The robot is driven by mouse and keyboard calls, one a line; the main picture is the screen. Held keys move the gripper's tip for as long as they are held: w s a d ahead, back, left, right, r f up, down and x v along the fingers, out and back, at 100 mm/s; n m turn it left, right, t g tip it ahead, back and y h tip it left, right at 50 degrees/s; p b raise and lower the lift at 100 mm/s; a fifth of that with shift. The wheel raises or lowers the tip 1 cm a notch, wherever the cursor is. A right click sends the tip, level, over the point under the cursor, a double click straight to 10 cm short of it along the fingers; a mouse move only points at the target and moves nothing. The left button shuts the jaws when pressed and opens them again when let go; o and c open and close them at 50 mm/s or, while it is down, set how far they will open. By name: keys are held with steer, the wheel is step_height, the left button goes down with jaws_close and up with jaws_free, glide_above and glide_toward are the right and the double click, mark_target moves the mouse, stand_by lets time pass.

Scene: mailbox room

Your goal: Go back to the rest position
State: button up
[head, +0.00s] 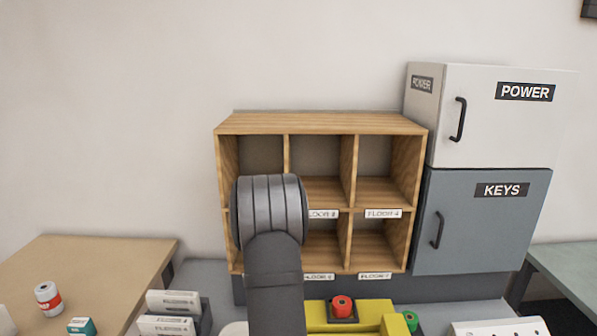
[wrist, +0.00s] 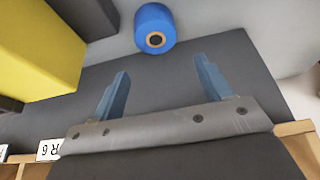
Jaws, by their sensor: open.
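My gripper (wrist: 162,68) is open in the wrist view, with its two blue-grey fingers apart and nothing between them. A dark grey surface shows behind the fingers. In the head view my arm stands in front of the left column of the wooden pigeonhole shelf (head: 321,124), and the gripper itself is not visible there. The arm hides much of the shelf's left compartments. A wooden shelf edge with a label (wrist: 47,149) shows at the lower left of the wrist view.
A blue cylinder (wrist: 155,22) lies just beyond the fingertips. A yellow block (head: 366,310) with a red button (head: 342,304) stands below the shelf. Grey POWER (head: 490,130) and KEYS (head: 480,225) cabinets are shut at right. A can (head: 48,298) stands on the left table.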

step_height(320, 180, up, 5)
steer(key=s, duration=1.9)
steer(key=w+d+r, duration=0.1)
steer(key=w+d, duration=0.6)
steer(key=w, duration=0.1)
steer(key=shift+w+d, duration=0.25)
steer(key=shift+w, duration=0.1)
